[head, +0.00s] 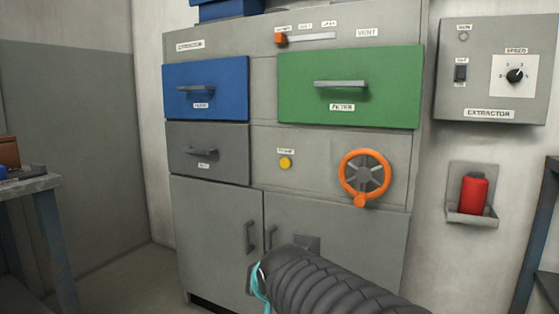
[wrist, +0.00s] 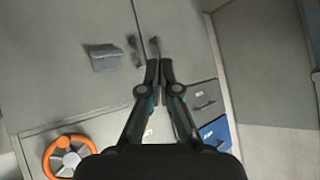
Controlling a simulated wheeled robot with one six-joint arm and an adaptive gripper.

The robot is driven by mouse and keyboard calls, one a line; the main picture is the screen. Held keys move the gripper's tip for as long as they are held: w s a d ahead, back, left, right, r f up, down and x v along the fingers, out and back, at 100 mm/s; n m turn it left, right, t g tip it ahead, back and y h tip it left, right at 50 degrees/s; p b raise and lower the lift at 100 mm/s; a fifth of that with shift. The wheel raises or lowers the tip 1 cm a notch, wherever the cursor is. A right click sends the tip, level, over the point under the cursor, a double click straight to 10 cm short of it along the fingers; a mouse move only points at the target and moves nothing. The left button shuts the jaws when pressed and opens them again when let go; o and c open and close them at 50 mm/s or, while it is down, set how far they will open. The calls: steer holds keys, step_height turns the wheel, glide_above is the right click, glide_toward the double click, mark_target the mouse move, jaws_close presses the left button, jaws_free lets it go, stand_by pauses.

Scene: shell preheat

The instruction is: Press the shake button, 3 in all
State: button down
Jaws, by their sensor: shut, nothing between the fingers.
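The yellow round button (head: 285,163) sits on the grey panel below the green drawer, with a small label above it that is too small to read surely. In the wrist view the button is not clearly seen; my gripper covers part of that panel. My gripper (wrist: 159,68) is shut and empty, its fingertips together in front of the lower cabinet doors (wrist: 65,50). In the head view my dark arm reaches in from the bottom, below and apart from the button, and the fingers are mostly hidden.
An orange handwheel (head: 364,177) is right of the button. A blue drawer (head: 205,75), green drawer (head: 350,100) and grey drawer (head: 207,165) are closed. The extractor box (head: 492,70) and a red canister (head: 473,193) are on the right wall. A bench (head: 30,185) stands left.

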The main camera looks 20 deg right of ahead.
mark_target(281, 167)
steer(key=w+d+r+m+t+p, duration=0.1)
steer(key=w+d+r+m+t, duration=0.2)
steer(key=w, duration=0.6)
steer(key=w+d+r+m+t+h+p, duration=0.1)
steer(key=w+d+r+m+t+p, duration=0.1)
steer(key=w+d+r, duration=0.4)
steer(key=w+d+r+m+t+p, duration=0.2)
steer(key=w+d+r+t, duration=0.3)
steer(key=w, duration=0.8)
steer(key=shift+w+r+m, duration=0.15)
steer(key=shift+w+m, duration=0.1)
steer(key=shift+m, duration=0.55)
steer(key=shift+d, duration=0.1)
steer(key=shift+w+d+p, duration=0.7)
steer(key=shift+w+d, duration=0.2)
steer(key=shift+d, duration=0.25)
steer(key=shift+w+d+p, duration=0.75)
steer(key=shift+w+d, duration=0.15)
steer(key=shift+d, duration=0.2)
steer(key=shift+w+d+p, duration=0.7)
steer(key=shift+w+d, duration=0.2)
steer(key=shift+d, duration=0.25)
